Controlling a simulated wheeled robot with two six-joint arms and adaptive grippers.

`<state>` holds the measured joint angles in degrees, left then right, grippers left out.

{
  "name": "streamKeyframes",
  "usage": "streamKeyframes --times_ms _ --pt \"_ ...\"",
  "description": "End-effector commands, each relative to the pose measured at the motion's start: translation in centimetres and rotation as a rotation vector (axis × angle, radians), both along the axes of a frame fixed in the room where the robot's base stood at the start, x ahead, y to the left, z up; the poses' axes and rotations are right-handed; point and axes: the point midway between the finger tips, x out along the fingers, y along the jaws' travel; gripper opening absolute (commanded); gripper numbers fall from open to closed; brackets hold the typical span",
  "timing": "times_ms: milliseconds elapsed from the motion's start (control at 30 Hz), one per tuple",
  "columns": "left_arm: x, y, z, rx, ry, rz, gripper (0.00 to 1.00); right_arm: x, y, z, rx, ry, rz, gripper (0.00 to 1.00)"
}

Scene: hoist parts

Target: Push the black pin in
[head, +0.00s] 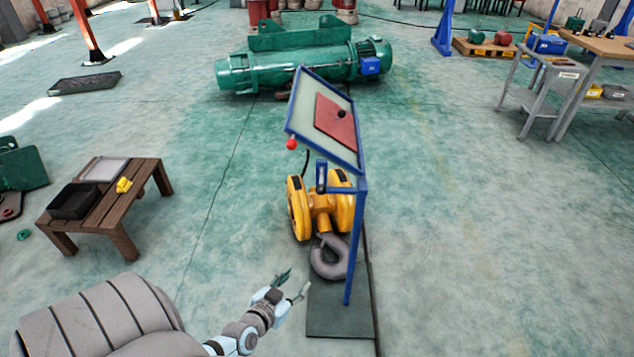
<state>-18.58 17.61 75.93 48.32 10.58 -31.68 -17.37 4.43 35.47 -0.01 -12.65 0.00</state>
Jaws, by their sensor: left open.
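A tilted panel with a blue frame (297,103) stands on a blue post near the middle of the head view. A red plate (331,127) lies on it, and a small round black piece (341,114), which looks like the head of the black pin, sits on the plate. I cannot tell how far it is in. My left gripper (292,285) is open and empty, low in the view, left of the hook and well below the panel. It touches nothing that I can see. My right gripper is out of view.
A yellow hook block (300,208) with a grey hook (328,262) stands behind the post on a dark mat (335,320). A red knob (292,144) is at the panel's lower left. A wooden table (122,210) is left; a green hoist (290,70) lies behind. Floor between is clear.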

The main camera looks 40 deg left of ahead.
Motion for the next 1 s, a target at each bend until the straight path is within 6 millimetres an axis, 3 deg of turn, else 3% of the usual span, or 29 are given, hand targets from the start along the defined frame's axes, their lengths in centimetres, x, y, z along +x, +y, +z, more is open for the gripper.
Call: streamKeyframes --times_ms 33,100,200,233,367,700,833,1000 --pt "2.1 0.9 5.3 0.006 -0.130 0.020 0.45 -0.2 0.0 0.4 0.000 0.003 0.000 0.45" --pt "4.0 1.8 11.4 0.006 -0.278 0.054 0.45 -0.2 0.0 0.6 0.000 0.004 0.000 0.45" --pt "5.0 2.5 16.2 -0.002 -0.385 0.087 0.45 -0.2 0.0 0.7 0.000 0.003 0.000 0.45" --pt "5.3 2.6 16.8 -0.004 -0.399 0.091 0.45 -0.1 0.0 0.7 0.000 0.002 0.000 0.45" --pt "7.2 3.1 17.0 -0.006 -0.410 0.097 0.45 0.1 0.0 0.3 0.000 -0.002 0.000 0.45" --pt "16.2 5.4 16.6 -0.009 -0.409 0.096 0.45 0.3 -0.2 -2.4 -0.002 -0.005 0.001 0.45" --pt "18.1 5.9 16.6 -0.007 -0.406 0.095 0.45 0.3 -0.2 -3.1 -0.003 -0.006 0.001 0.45" --pt "19.1 6.1 16.8 -0.008 -0.404 0.094 0.45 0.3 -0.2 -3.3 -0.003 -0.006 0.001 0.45"
